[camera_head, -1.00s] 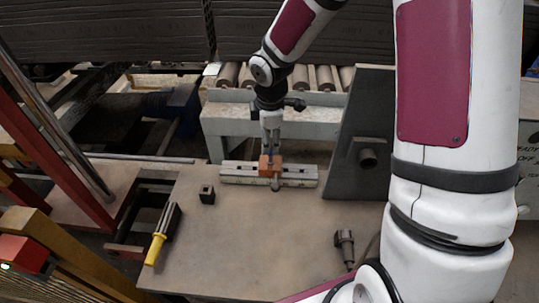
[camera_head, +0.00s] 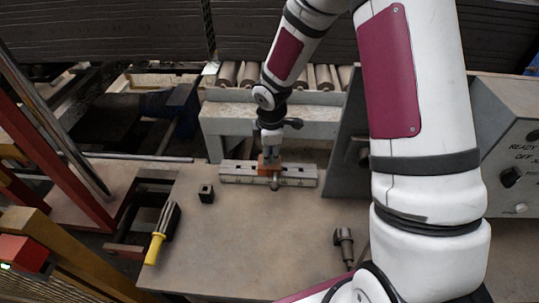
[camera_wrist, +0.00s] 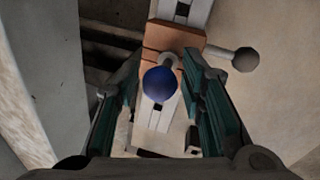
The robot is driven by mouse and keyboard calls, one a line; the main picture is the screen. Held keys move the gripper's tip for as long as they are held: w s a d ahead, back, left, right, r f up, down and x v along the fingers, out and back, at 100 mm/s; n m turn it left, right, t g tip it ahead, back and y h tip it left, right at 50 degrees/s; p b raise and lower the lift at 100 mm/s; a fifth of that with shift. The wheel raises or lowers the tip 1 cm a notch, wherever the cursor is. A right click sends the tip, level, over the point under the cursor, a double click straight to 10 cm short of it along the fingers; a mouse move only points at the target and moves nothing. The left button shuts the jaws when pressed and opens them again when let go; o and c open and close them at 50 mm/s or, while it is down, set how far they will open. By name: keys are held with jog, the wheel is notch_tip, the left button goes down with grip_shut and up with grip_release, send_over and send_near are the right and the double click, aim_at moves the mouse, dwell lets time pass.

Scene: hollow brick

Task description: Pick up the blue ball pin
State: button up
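The blue ball pin (camera_wrist: 160,84) shows its round blue head in the middle of the wrist view, above an orange-brown block (camera_wrist: 174,38) on a pale slotted bar. Its lower part is mostly hidden under the ball. My gripper (camera_wrist: 163,66) is open, with one finger on each side of the ball and visible gaps between. In the head view my gripper (camera_head: 270,152) points down over the orange block (camera_head: 270,168), and I cannot make out the blue ball there.
A grey ball knob (camera_wrist: 246,60) sticks out from the block's side. The slotted bar (camera_head: 235,172) lies on the brown table (camera_head: 240,235). A small dark block (camera_head: 206,193), a yellow-handled tool (camera_head: 155,248) and a dark grey tool (camera_head: 344,243) stand apart. A grey panel rises to the right.

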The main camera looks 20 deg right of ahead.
grip_shut()
